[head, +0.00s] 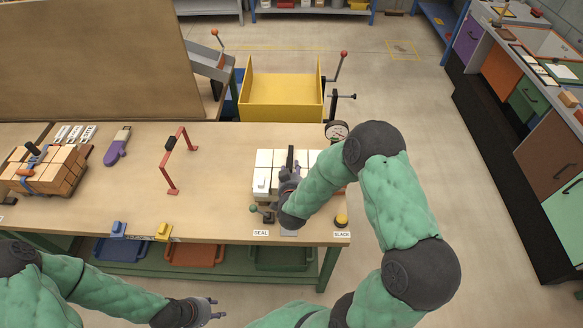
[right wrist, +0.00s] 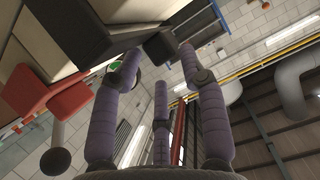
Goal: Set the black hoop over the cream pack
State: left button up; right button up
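The cream pack (head: 265,160) is a block of pale bricks at the right end of the workbench. It also shows at the upper left of the right wrist view (right wrist: 18,45). The black hoop (head: 290,157) shows as a dark bar over the pack's top; how far down it sits is hidden. My right gripper (head: 290,181) is at the bar's near end. In the right wrist view its fingertips close in on a dark block (right wrist: 160,46), seemingly part of the hoop. My left gripper (head: 209,310) is empty, its fingers apart, in front of the bench.
A red frame (head: 168,165) stands mid-bench. A purple tool (head: 117,147) and an orange brick pack (head: 52,174) are at the left. A gauge (head: 337,131), a yellow button (head: 341,220) and a green-knobbed lever (head: 254,209) are near the cream pack. A yellow bin (head: 281,98) stands behind.

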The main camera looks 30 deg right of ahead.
jog(key=v, duration=1)
jog(key=s+a+f+n+g+y, duration=0.2)
jog(key=a+f+g+y, duration=0.2)
jog(key=a+f+y, duration=0.55)
jog(key=s+a+f+n+g, duration=0.1)
jog(key=s+a+f+g, duration=0.2)
jog(key=s+f, duration=0.3)
jog(key=s+a+f+n+g+y, duration=0.1)
jog(key=s+a+f+g, duration=0.3)
jog(key=s+f, duration=0.2)
jog(key=shift+s+a+f+n+p, duration=0.3)
jog(key=shift+s+a+f+p, duration=0.05)
jog(key=shift+s+a, duration=0.05)
